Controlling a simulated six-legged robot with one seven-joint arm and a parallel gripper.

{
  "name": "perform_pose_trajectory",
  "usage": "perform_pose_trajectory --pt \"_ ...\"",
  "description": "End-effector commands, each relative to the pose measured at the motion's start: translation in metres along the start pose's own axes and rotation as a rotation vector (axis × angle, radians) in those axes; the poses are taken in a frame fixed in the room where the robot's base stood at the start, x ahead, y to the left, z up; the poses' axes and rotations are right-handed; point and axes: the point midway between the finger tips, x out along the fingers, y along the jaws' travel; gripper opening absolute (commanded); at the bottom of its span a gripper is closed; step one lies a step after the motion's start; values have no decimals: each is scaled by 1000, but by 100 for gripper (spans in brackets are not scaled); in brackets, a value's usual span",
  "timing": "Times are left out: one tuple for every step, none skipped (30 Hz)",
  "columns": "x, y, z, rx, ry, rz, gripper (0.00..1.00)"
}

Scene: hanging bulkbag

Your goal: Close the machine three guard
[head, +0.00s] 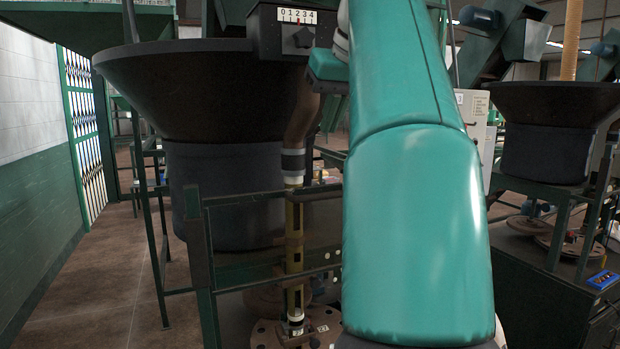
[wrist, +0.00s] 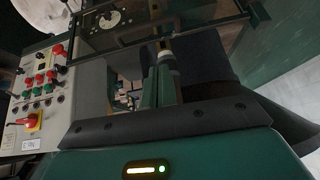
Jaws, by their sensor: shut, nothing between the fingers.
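A guard (head: 265,196), a clear tinted panel in a dark green frame, stands in front of the machine below the large black hopper in the head view. A framed clear panel (wrist: 150,36) also crosses the top of the wrist view. I cannot tell its exact angle or whether it is fully closed. In the head view my arm hides part of the guard's right side.
A black hopper (head: 185,85) overhangs the guard. A control box with red and green buttons (wrist: 40,95) is close on the left in the wrist view. A second hopper (head: 555,105) stands at right. Open floor (head: 105,265) lies at left beside a wall.

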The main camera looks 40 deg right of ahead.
Motion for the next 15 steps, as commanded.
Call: perform_pose_trajectory --pt "-3 1 -3 -6 -1 15 0" --pt "-5 0 -4 -10 0 21 0" --pt "-6 0 -5 -15 -2 25 0" --pt "-7 0 -5 -17 -2 27 0" --pt "-7 0 -5 -18 -2 28 0" --pt "-6 -1 -5 -19 -2 28 0" --pt "-4 -1 -5 -19 -2 28 0" --pt "-2 0 -5 -18 -2 27 0" --pt "2 -1 -5 -18 -2 26 0" --pt "5 -1 -5 -18 -2 25 0" --pt "8 -1 -5 -19 -1 24 0" --pt "14 -1 -5 -19 -3 25 0" --pt "18 -2 -5 -21 -3 24 0" --pt "23 -2 -5 -20 -3 24 0" --pt "30 -1 -5 -19 -3 24 0"
